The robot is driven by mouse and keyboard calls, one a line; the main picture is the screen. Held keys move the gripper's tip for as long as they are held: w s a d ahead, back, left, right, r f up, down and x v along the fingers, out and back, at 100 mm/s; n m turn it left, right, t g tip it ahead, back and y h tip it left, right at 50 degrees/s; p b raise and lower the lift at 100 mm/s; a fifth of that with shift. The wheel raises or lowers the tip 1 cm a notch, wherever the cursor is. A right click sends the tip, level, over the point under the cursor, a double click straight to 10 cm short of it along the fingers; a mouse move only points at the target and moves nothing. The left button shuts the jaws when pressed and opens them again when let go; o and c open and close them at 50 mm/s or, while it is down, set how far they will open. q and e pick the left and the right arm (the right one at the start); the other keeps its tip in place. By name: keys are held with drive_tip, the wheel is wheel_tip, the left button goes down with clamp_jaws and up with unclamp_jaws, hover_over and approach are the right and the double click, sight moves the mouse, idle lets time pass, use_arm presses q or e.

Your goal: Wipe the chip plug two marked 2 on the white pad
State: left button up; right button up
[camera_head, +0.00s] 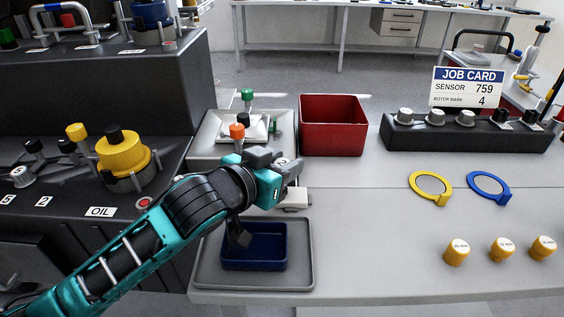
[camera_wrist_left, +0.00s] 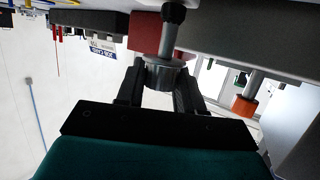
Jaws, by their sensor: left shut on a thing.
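My left gripper (camera_head: 290,168) is shut on a plug, held above the bench between the grey tray and the blue bin. In the left wrist view, the plug (camera_wrist_left: 166,74) shows as a grey metal collar with a stem and black end between the fingers (camera_wrist_left: 160,88). No clear number can be read on it. My right gripper is not in view.
A red bin (camera_head: 333,125) stands just behind the gripper. A blue bin (camera_head: 254,262) on a grey mat (camera_head: 303,275) is in front. A dark rack of knobs (camera_head: 466,137) and a job card (camera_head: 467,87) are at right.

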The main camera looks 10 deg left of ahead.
use_arm(q)
drive_tip(key=shift+f, duration=0.4)
drive_tip(key=shift+d, duration=0.1)
idle(0.4)
drive_tip(key=shift+w+d+p, duration=0.15)
drive_tip(key=shift+d+p, duration=0.2)
drive_tip(key=shift+d, duration=0.45)
drive_tip(key=shift+w+d+p, duration=0.15)
drive_tip(key=shift+d+p, duration=0.15)
drive_tip(key=shift+d, duration=0.45)
drive_tip(key=shift+s+a+p, duration=0.15)
drive_tip(key=shift+a+p, duration=0.3)
drive_tip(key=shift+a, duration=0.45)
drive_tip(key=shift+a, duration=0.1)
drive_tip(key=shift+s+a+p, duration=0.2)
drive_tip(key=shift+a+p, duration=0.1)
drive_tip(key=shift+a, duration=0.4)
drive_tip(key=shift+d, duration=0.15)
